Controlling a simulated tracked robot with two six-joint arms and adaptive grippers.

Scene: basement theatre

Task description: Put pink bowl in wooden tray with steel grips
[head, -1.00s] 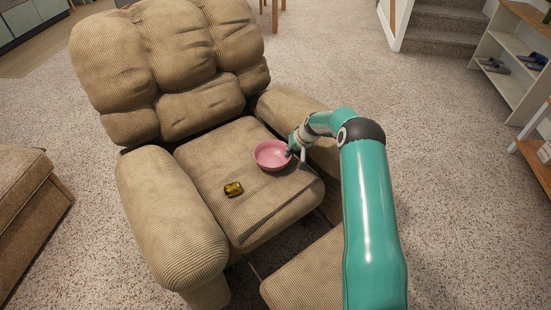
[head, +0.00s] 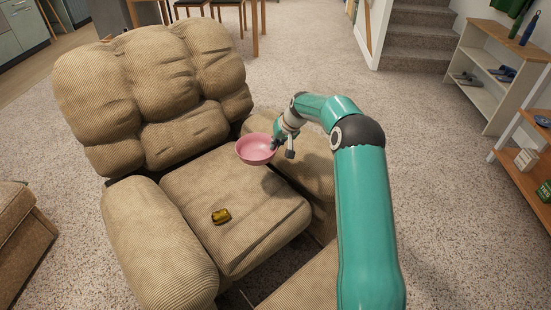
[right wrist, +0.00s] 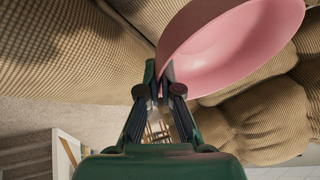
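The pink bowl (head: 256,148) is held up above the recliner's seat by my right gripper (head: 277,144). The gripper is at the bowl's right rim in the head view. In the right wrist view, the fingers (right wrist: 160,84) are shut on the rim of the pink bowl (right wrist: 230,45), which extends up and to the right. The bowl looks empty in the head view. My left gripper is in neither view. No wooden tray with steel grips is seen in these frames.
A tan recliner (head: 235,205) fills the middle, with a small dark yellow object (head: 221,216) on its seat. A shelf unit (head: 490,75) and a wooden rack (head: 528,165) stand at the right. Carpet (head: 430,150) between is clear. Stairs (head: 415,35) rise behind.

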